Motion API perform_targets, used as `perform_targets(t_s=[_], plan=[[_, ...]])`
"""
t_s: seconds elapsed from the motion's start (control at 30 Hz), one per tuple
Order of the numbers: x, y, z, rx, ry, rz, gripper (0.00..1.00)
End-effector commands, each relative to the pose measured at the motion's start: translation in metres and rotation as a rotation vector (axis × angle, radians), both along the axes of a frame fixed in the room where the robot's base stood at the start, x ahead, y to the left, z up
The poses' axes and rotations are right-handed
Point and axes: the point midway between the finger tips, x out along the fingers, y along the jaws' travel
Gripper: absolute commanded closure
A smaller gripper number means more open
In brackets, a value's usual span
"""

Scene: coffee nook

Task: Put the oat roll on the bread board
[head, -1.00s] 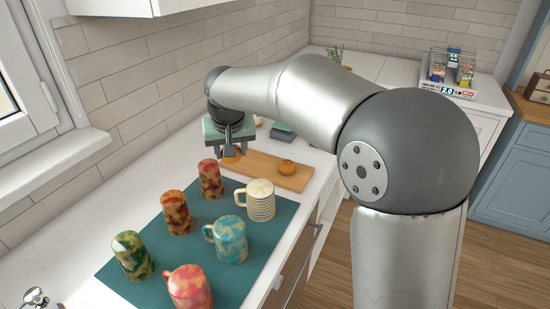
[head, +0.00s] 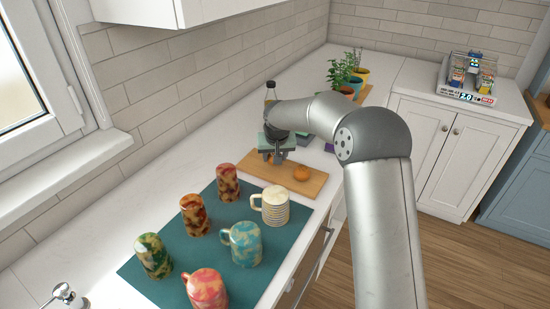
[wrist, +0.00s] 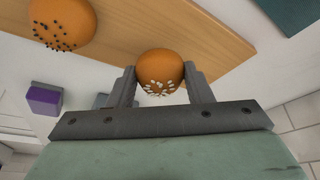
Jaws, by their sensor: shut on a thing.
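The oat roll (wrist: 160,70), orange-brown with pale flakes, is between my gripper's two fingers (wrist: 161,78) in the wrist view. My gripper (head: 274,159) is shut on it, at the far edge of the bread board (head: 255,174) in the head view. There the roll is not clearly visible, hidden by my gripper. In the wrist view the roll overlaps the edge of the wooden board (wrist: 185,30); its height above it cannot be told. A second roll with dark seeds (wrist: 62,22) rests on the board; it also shows in the head view (head: 301,173).
A teal mat (head: 225,208) with several mugs lies in front of the board. A dark bottle (head: 270,92) stands behind my gripper. A purple box (wrist: 44,100) is beyond the board. Potted plants (head: 345,72) stand farther back. The board's left part is bare.

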Motion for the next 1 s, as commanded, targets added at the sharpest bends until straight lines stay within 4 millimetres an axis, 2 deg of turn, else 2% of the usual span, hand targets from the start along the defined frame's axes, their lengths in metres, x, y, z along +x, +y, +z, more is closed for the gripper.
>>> perform_targets(t_s=[0.1, 0.47, 0.5, 0.57, 0.83, 1.0], plan=[[-0.001, 0.0, -0.015, -0.001, 0.002, 0.002, 0.76], [-0.001, 0.0, -0.021, 0.0, 0.0, 0.001, 0.76], [-0.001, 0.0, -0.02, 0.0, 0.0, 0.001, 0.49], [-0.001, 0.0, -0.02, 0.0, 0.0, 0.001, 0.32], [-0.001, 0.0, -0.019, 0.0, 0.0, 0.001, 0.32], [-0.003, 0.0, -0.007, 0.001, -0.003, 0.001, 0.32]])
